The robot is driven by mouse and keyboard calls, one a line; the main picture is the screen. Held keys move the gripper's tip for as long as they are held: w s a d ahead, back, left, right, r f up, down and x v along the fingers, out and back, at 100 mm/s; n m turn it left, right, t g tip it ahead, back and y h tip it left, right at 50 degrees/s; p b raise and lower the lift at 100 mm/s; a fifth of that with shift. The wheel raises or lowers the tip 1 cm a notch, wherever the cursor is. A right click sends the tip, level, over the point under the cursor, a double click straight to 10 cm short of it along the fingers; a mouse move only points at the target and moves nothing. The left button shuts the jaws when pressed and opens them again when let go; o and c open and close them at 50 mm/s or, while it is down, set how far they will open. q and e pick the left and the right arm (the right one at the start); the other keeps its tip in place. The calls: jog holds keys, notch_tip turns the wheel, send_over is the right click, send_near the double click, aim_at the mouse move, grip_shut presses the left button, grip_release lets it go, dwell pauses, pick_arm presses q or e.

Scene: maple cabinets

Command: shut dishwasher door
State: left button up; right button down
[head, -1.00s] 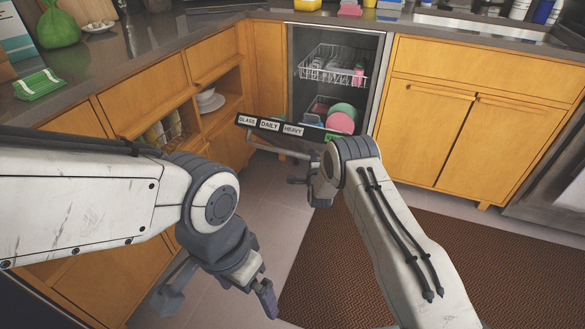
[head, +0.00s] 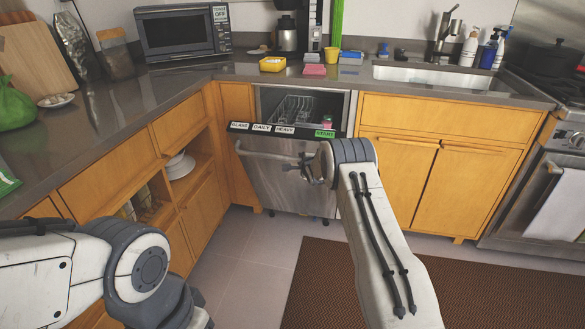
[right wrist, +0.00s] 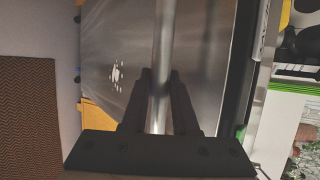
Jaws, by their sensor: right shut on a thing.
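The dishwasher door (head: 280,178) is steel, with a dark top strip of white labels and a green START label. It is tilted up, partly closed, with a gap above it showing the upper rack (head: 294,108). My right gripper (head: 305,168) is at the door's bar handle (head: 262,154). In the right wrist view the handle (right wrist: 162,60) runs between the two fingers (right wrist: 160,100), which are shut on it. My left arm is at the lower left of the head view; its gripper is out of the frame.
Maple cabinets flank the dishwasher, with an open shelf of plates (head: 180,165) at left. A brown rug (head: 330,285) covers the floor at right. The counter above holds a microwave (head: 182,32) and a sink (head: 430,78).

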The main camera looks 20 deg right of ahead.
jog(key=shift+w+r, duration=0.1)
jog(key=shift+r, duration=0.05)
jog(key=c, duration=0.7)
grip_release()
jog(key=p+v, duration=0.1)
jog(key=v, duration=0.9)
jog(key=shift+s, duration=0.25)
